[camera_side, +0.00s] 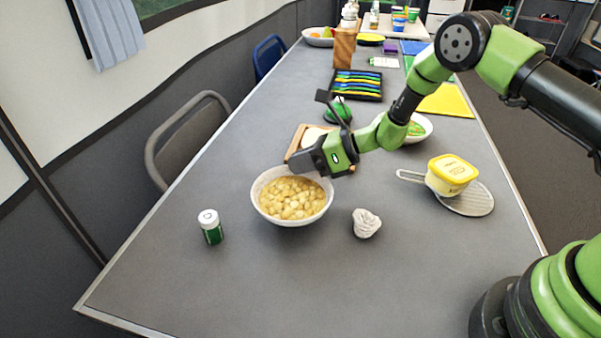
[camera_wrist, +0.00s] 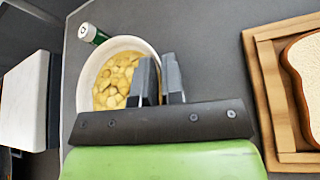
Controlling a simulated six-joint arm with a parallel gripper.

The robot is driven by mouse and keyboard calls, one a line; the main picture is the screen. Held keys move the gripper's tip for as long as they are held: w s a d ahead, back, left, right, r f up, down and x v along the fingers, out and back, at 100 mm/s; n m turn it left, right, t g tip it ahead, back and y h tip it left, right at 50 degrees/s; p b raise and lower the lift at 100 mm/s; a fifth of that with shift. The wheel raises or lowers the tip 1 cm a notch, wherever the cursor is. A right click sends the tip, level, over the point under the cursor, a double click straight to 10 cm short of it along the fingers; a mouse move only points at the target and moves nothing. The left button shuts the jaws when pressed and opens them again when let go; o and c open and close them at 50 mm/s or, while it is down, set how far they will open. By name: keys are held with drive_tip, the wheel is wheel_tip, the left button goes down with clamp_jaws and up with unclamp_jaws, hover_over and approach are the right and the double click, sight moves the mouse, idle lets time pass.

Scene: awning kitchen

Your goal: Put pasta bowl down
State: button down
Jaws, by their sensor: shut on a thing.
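The pasta bowl (camera_side: 287,221) is white, round and filled with yellowish pasta (camera_side: 292,197). It is upright over the near-middle of the grey table, and I cannot tell whether its base touches the tabletop. My gripper (camera_side: 305,168) is at the bowl's far-right rim, shut on it. In the wrist view the bowl (camera_wrist: 84,82) shows left of centre, with the two dark fingers (camera_wrist: 160,70) at its right rim. The fingers and gripper body hide part of that rim and the bowl's near side.
A green-and-white shaker (camera_side: 211,228) stands left of the bowl and a crumpled white item (camera_side: 366,223) to its right. A wooden tray with bread (camera_side: 294,146) lies just behind. A yellow-lidded tub (camera_side: 452,175) sits on a round grey trivet (camera_side: 474,205). The front table area is clear.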

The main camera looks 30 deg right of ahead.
drive_tip(key=shift+f, duration=1.25)
drive_tip(key=c, duration=1.2)
unclamp_jaws()
drive_tip(key=shift+c, duration=0.2)
